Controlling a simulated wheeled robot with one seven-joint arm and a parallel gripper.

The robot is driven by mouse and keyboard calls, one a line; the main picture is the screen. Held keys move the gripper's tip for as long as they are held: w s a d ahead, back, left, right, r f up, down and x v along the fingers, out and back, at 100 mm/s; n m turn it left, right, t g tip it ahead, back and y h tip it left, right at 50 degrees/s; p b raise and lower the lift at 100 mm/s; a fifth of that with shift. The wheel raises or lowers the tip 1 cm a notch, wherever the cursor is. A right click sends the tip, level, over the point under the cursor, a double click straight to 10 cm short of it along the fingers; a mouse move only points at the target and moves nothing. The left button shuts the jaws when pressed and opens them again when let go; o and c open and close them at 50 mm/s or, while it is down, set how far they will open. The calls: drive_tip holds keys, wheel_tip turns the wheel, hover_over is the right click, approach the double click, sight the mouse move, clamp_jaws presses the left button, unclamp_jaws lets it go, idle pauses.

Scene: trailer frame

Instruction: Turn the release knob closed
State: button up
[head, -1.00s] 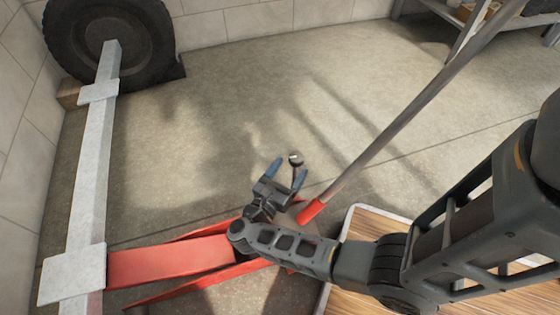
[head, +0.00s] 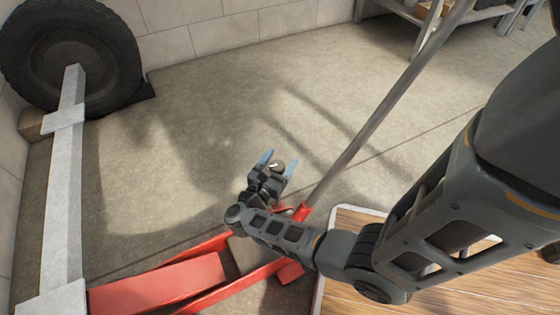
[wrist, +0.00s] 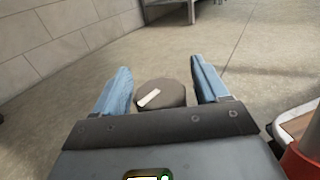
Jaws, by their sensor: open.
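The release knob (head: 277,167) is a small dark round cap with a pale pointer bar on top. It stands between the two blue fingers of my gripper (head: 279,160) in the head view. In the wrist view the knob (wrist: 162,97) sits between the fingers (wrist: 160,70), close to the palm, its pale bar slanting up to the right. The fingers are open, with a visible gap on each side of the knob. The red jack (head: 160,285) lies below and left of my gripper. The knob's stem is hidden.
The long grey jack handle (head: 385,105) rises from a red socket (head: 302,212) just right of my gripper. A grey trailer beam (head: 62,185) and a tire (head: 70,50) stand at left. A wood-topped platform (head: 350,240) is at lower right. Floor beyond the gripper is clear.

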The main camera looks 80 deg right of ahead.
drive_tip(key=shift+c, duration=0.4)
drive_tip(key=c, duration=0.9)
drive_tip(key=shift+m+g, duration=0.4)
drive_tip(key=shift+g, duration=0.2)
drive_tip(key=shift+m+g+y+b, duration=0.4)
drive_tip(key=shift+m+g+y, duration=0.1)
drive_tip(key=shift+g, duration=0.3)
drive_tip(key=m+g+y, duration=0.2)
drive_tip(key=g, duration=0.1)
drive_tip(key=m+g, duration=0.1)
drive_tip(key=shift+s+a+g+y, duration=0.2)
drive_tip(key=shift+s+g+y, duration=0.05)
drive_tip(key=shift+g+y, duration=0.15)
drive_tip(key=shift+s+a+m+g+y, duration=0.1)
drive_tip(key=shift+m+g+y, duration=0.65)
drive_tip(key=shift+m+y, duration=0.15)
drive_tip(key=shift+s+a+m+g+y, duration=0.1)
drive_tip(key=shift+a+m+g+y, duration=0.05)
drive_tip(key=shift+m+g+y, duration=0.65)
drive_tip(key=shift+s+a+m+g+y, duration=0.1)
drive_tip(key=shift+m+g+y, duration=0.55)
drive_tip(key=shift+m+y, duration=0.35)
drive_tip(key=shift+s+a+m+g+y, duration=0.15)
drive_tip(key=shift+m+g+y, duration=0.55)
drive_tip(key=shift+y, duration=0.7)
